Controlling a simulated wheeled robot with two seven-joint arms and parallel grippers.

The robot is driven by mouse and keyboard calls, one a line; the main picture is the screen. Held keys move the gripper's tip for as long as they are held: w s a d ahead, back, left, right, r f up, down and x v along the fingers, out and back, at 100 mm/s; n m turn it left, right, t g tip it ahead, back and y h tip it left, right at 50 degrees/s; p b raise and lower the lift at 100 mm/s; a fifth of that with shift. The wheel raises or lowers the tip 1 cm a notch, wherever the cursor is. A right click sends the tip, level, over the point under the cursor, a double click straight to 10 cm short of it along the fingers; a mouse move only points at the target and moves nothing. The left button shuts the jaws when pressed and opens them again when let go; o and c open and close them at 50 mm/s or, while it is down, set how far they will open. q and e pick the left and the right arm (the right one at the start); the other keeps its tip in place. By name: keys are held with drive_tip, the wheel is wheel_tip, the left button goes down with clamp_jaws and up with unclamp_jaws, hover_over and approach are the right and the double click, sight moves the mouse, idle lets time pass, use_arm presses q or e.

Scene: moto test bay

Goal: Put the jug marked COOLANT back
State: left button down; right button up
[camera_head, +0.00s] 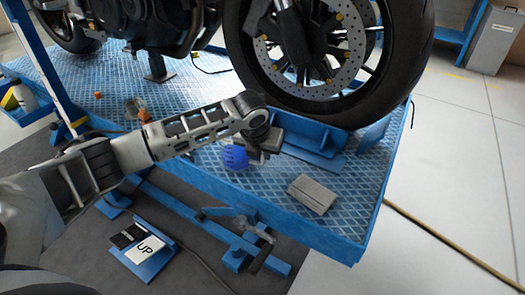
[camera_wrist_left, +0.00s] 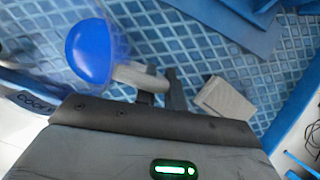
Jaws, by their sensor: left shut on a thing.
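My left gripper (camera_head: 262,150) reaches over the blue platform just in front of the motorcycle's front wheel. My right gripper is not in view.
A grey block (camera_head: 312,194) lies on the patterned blue platform (camera_head: 345,215), right of my gripper. The wheel (camera_head: 400,60) and its blue chock (camera_head: 305,135) stand behind. A bottle (camera_head: 25,97) stands at far left. A pedal marked UP (camera_head: 145,250) is on the floor.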

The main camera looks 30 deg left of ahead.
use_arm(q)
drive_tip(key=shift+f, duration=0.3)
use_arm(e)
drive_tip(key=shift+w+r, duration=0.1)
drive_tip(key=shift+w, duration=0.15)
use_arm(q)
drive_tip(key=c, duration=1.4)
unclamp_jaws()
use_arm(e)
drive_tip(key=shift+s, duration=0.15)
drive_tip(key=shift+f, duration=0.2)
